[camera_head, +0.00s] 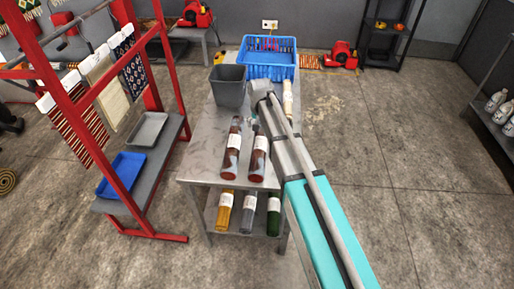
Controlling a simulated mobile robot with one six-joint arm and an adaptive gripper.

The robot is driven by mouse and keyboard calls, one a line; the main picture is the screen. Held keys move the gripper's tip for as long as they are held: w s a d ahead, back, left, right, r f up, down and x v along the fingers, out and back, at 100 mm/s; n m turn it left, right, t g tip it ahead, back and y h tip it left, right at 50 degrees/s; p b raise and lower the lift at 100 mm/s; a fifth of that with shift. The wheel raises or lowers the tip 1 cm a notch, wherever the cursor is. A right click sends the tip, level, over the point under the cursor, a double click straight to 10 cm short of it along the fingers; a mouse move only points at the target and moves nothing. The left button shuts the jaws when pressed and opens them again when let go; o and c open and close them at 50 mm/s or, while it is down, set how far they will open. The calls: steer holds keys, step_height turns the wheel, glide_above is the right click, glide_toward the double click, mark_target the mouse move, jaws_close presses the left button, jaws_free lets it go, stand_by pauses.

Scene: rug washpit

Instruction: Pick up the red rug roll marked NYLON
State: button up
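Two dark red rug rolls lie side by side on the metal table (199,157), the left roll (231,152) and the right roll (258,160). Each has a white label; the print is too small to read, so I cannot tell which is marked NYLON. My arm reaches in from the lower right, past the right roll. My gripper (253,122) is small and dark, around the far ends of the red rolls and partly hidden by my wrist. I cannot see whether its fingers are open or touch a roll.
A grey bin (228,87) and a blue crate (268,71) stand at the table's far end. A pale roll (288,100) lies at the right edge. Several rolls are on the lower shelf (235,225). A red rack (101,150) stands left. Floor at right is clear.

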mark_target(260, 143)
steer(key=shift+f, duration=0.15)
steer(key=f+b, duration=0.5)
steer(key=w+f+b, duration=0.1)
steer(key=f+b, duration=0.2)
steer(key=shift+f, duration=0.15)
stand_by(0.3)
steer(key=shift+b, duration=0.3)
steer(key=shift+w+f+b, duration=0.2)
steer(key=shift+f+b, duration=1.05)
steer(key=shift+f, duration=0.05)
steer(key=shift+w+f+b, duration=0.2)
steer(key=shift+f+b, duration=1.05)
steer(key=c, duration=1.1)
steer(key=shift+r, duration=0.15)
